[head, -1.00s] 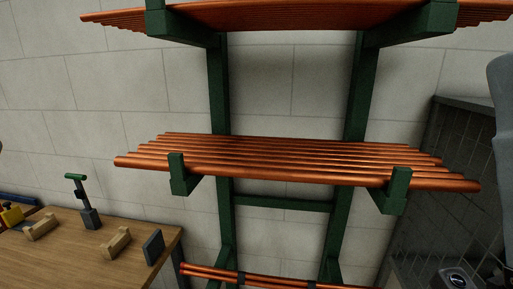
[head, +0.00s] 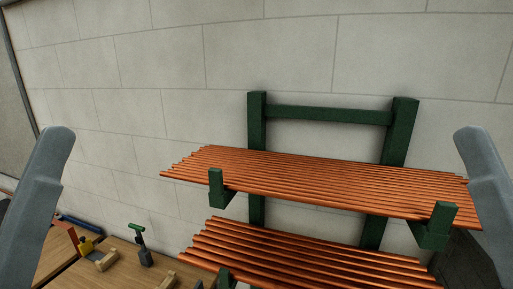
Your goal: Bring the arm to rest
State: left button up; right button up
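Neither visible arm part appears to touch the rack or the bench.
A green rack (head: 398,130) stands against the pale block wall (head: 150,60). It carries copper pipes on an upper tier (head: 320,182) and a lower tier (head: 290,252).

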pick_arm(q)
notch_tip(320, 180, down, 49)
jog(key=b, duration=5)
jog(key=shift+b, duration=0.3)
pick_arm(e)
notch_tip(320, 180, down, 49)
